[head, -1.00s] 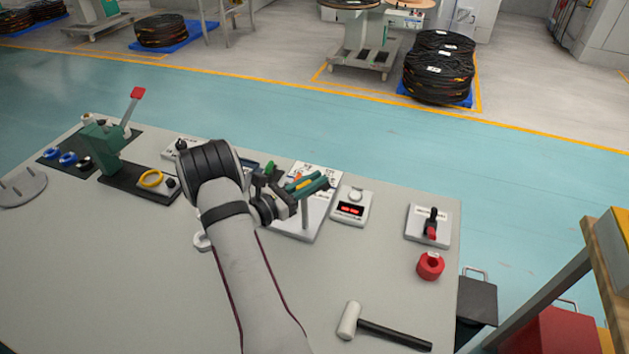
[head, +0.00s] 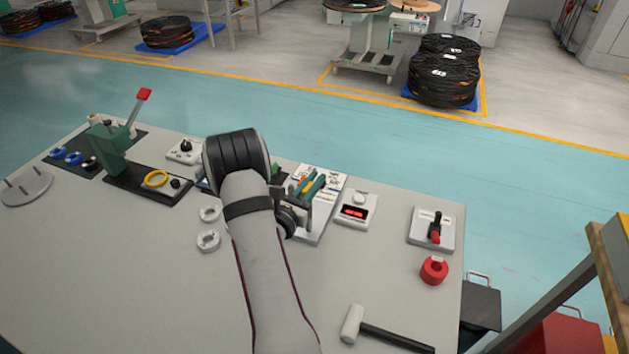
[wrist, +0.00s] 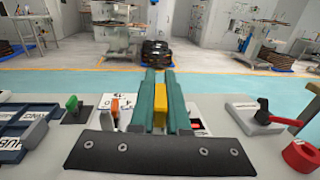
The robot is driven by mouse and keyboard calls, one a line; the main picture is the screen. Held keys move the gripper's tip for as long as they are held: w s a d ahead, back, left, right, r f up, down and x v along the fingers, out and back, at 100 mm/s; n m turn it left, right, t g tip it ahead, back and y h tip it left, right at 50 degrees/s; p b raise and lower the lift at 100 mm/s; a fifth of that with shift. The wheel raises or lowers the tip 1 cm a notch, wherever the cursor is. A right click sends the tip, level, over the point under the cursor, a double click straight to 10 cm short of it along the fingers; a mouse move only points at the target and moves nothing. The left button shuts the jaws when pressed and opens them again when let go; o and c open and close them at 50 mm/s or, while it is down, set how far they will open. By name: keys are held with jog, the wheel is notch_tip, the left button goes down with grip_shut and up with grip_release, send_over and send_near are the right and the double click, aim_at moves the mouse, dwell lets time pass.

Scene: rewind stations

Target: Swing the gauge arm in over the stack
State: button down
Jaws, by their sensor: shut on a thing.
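My gripper (head: 312,183) has teal fingers and is over the grey-white gauge plate, pointing away toward the table's far edge. In the wrist view, the fingers (wrist: 159,95) are shut on a yellow piece (wrist: 160,120), which I take for the gauge arm's handle; it also shows as an orange-yellow bit between them in the head view. The gauge plate (head: 318,232) lies under the gripper, partly hidden by my arm. I cannot make out the stack or whether the gauge arm is over it.
A display box (head: 355,210) with red digits stands just right. Further right are a lever switch (head: 432,229), a red ring (head: 434,270) and a mallet (head: 385,335). White rings (head: 208,240) and a green press (head: 110,150) are left. The table's front left is clear.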

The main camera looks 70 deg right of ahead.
jog(key=c, duration=0.9)
grip_release()
